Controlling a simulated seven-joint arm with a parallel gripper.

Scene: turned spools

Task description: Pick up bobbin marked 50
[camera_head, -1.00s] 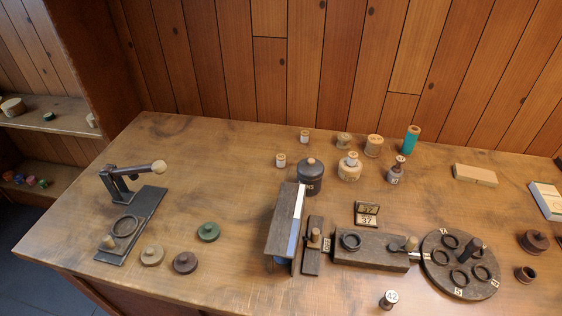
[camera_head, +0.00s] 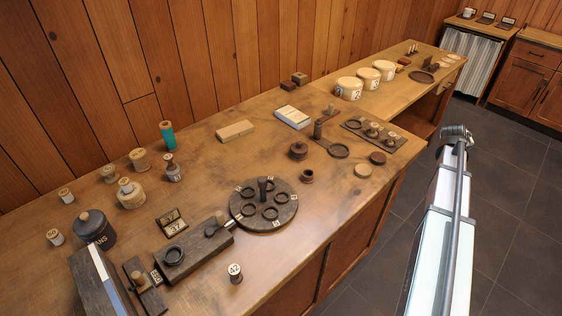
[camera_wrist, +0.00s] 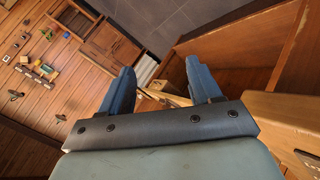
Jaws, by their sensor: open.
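I cannot tell for certain which bobbin is marked 50. A dark-based bobbin (camera_head: 173,170) with an unclear label stands near the teal spool. My gripper (camera_wrist: 160,66) is open and empty in the wrist view, its blue fingers wide apart, away from the bobbins. No bobbin shows between them.
A dark lidded jar (camera_head: 94,232), an upright dark board (camera_head: 92,285), a block with a ring (camera_head: 190,257) and a round ringed turntable (camera_head: 263,222) crowd the bench. The teal spool (camera_head: 167,135) stands behind. Bare bench top lies between the turntable and tan block (camera_head: 235,131).

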